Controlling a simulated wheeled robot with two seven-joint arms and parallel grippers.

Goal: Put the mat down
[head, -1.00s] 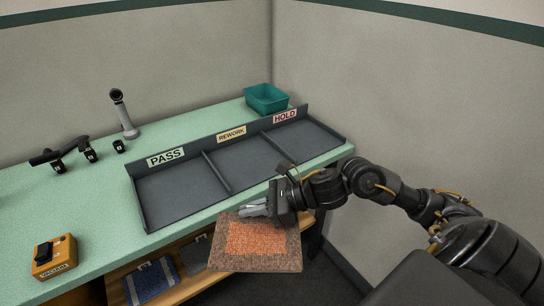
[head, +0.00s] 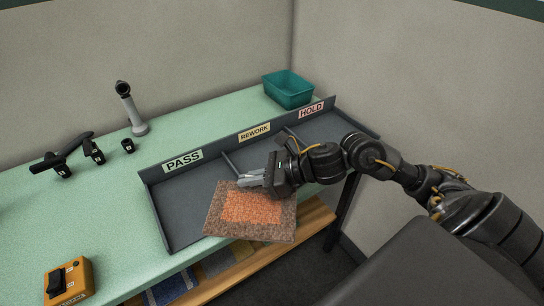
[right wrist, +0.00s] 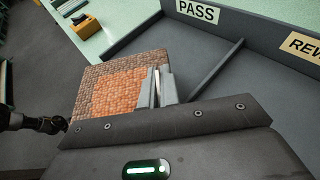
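The mat (head: 222,222) is a flat square with a brown border and an orange middle. My right gripper (head: 247,179) is shut on its far edge and holds it over the front edge of the sorting tray, at the PASS and REWORK sections. In the right wrist view the mat (right wrist: 150,60) lies beyond the fingers (right wrist: 157,85), left of the divider. The mat hides part of the tray's front.
A teal bin (head: 288,92) stands behind the tray. A grey stand tool (head: 131,110) and dark hand tools (head: 65,155) are at the back left. An orange switch box (head: 68,280) sits at the front left. A wooden shelf (head: 262,262) with more mats is below the green bench (head: 90,215).

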